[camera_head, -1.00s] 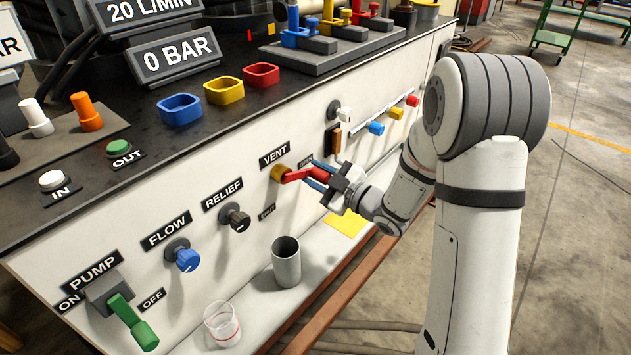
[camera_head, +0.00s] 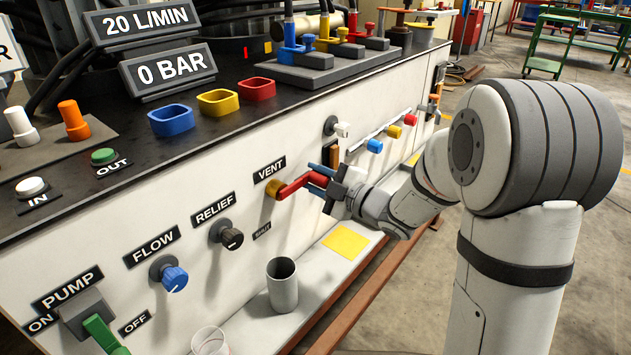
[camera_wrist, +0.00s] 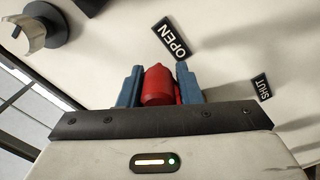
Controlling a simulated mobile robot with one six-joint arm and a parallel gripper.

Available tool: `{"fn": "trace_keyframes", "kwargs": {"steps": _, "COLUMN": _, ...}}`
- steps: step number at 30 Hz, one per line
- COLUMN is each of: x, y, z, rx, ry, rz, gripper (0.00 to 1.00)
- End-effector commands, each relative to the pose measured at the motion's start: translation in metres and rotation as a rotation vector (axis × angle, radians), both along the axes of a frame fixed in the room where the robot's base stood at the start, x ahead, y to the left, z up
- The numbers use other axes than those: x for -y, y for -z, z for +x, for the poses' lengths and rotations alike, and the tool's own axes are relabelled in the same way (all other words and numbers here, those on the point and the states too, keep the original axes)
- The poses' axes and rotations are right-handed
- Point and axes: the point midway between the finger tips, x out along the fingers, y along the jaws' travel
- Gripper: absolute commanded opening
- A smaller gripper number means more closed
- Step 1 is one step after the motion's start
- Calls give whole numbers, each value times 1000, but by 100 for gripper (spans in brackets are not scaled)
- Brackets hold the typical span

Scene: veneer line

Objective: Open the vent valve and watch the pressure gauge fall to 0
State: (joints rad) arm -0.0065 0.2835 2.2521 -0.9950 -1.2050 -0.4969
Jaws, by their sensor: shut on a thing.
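The vent valve is a red lever (camera_head: 295,187) on a brass body (camera_head: 273,189), under the VENT label on the white panel. The lever points right and slightly up. My gripper (camera_head: 319,182) is shut on the lever's free end. In the wrist view the red handle (camera_wrist: 158,86) sits between my blue fingers (camera_wrist: 160,88), with the OPEN label (camera_wrist: 171,38) just beyond it and the SHUT label (camera_wrist: 262,87) off to the right. The pressure display (camera_head: 170,66) on the bench top reads 0 BAR. In the head view my gripper hides the lever's tip.
The black RELIEF knob (camera_head: 230,237) and blue FLOW knob (camera_head: 171,275) are left of the valve. A grey cup (camera_head: 283,290), a clear glass (camera_head: 210,342) and a yellow sheet (camera_head: 346,241) are on the ledge below. Small coloured knobs (camera_head: 374,146) stick out to the right.

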Motion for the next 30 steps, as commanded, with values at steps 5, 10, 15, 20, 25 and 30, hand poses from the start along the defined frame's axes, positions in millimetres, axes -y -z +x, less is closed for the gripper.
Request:
{"fn": "trace_keyframes", "kwargs": {"steps": 5, "x": -2, "y": -8, "z": 1, "rx": 16, "ry": -5, "rz": 9, "gripper": 0}}
{"fn": "trace_keyframes", "kwargs": {"steps": 10, "x": -2, "y": -8, "z": 1, "rx": 15, "ry": -5, "rz": 8, "gripper": 43}}
{"fn": "trace_keyframes", "kwargs": {"steps": 15, "x": -2, "y": -6, "z": 0, "rx": 11, "ry": -5, "rz": 6, "gripper": 49}}
{"fn": "trace_keyframes", "kwargs": {"steps": 20, "x": 0, "y": -4, "z": -1, "rx": 7, "ry": -3, "rz": 4, "gripper": 49}}
{"fn": "trace_keyframes", "kwargs": {"steps": 25, "x": 16, "y": -6, "z": -12, "rx": 7, "ry": 0, "rz": 4, "gripper": 49}}
{"fn": "trace_keyframes", "kwargs": {"steps": 30, "x": 40, "y": -6, "z": -30, "rx": 8, "ry": 0, "rz": 5, "gripper": 49}}
